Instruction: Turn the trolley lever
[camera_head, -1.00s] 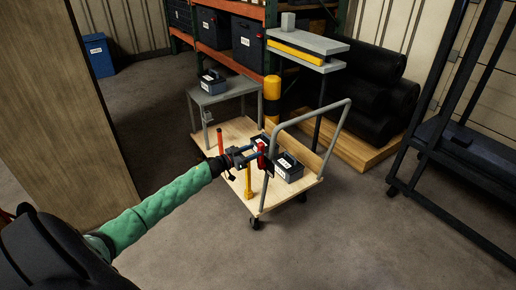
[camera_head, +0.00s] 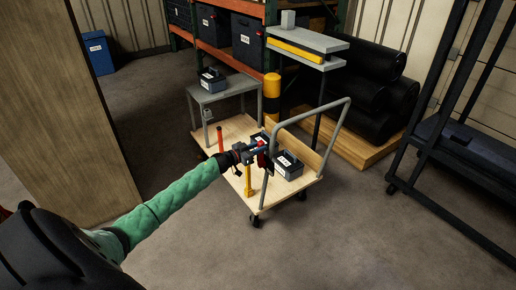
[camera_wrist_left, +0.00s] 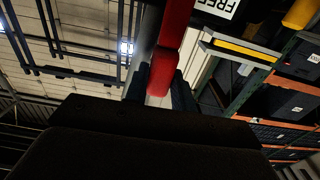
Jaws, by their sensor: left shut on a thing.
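The trolley (camera_head: 268,201) is a wooden platform with a grey tubular push handle (camera_head: 346,118) on its right. A red lever (camera_head: 266,160) sits beside the handle's near upright, mostly covered by my gripper. My left gripper (camera_head: 258,149) reaches over the trolley from the left and is shut on the lever. In the left wrist view the red lever (camera_wrist_left: 160,75) runs down between the two dark fingers of my left gripper (camera_wrist_left: 159,88). A sign reading "FREE" (camera_wrist_left: 216,6) shows upside down beside it. My right gripper is not in view.
Dark labelled boxes (camera_head: 289,166) sit on the trolley, with a red post (camera_head: 220,138) and a yellow post (camera_head: 248,182). A grey table (camera_head: 226,91) stands behind it. A dark rack (camera_head: 440,165) is at right. The near floor is clear.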

